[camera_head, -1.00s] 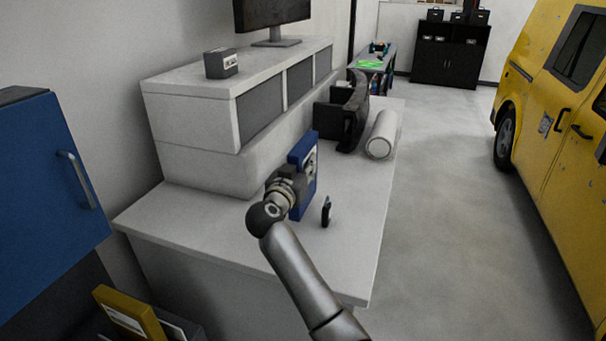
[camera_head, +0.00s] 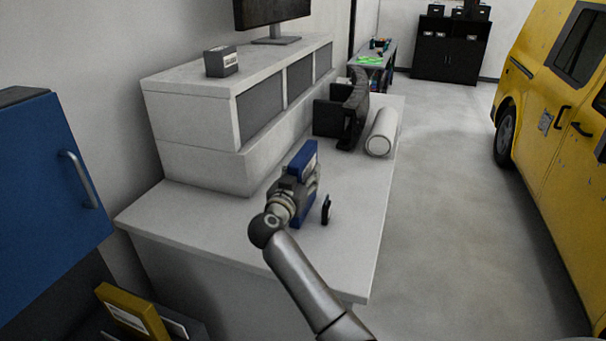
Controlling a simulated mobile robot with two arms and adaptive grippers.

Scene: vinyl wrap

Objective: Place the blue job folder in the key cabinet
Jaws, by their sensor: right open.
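The blue job folder (camera_head: 304,160) stands upright on the white counter, partly hidden by my right gripper (camera_head: 303,187). My right gripper is open at the folder's near side; I cannot tell if its fingers touch the folder. A blue cabinet (camera_head: 42,185) with a silver handle hangs at the left edge and looks like the key cabinet. Its door looks shut from here. My left gripper is not in view.
A small dark upright object (camera_head: 326,210) stands just right of the folder. A white roll (camera_head: 382,132) and a black holder (camera_head: 344,116) are behind it on the counter (camera_head: 225,232). A yellow folder (camera_head: 132,312) is at the lower left. The counter's front is clear.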

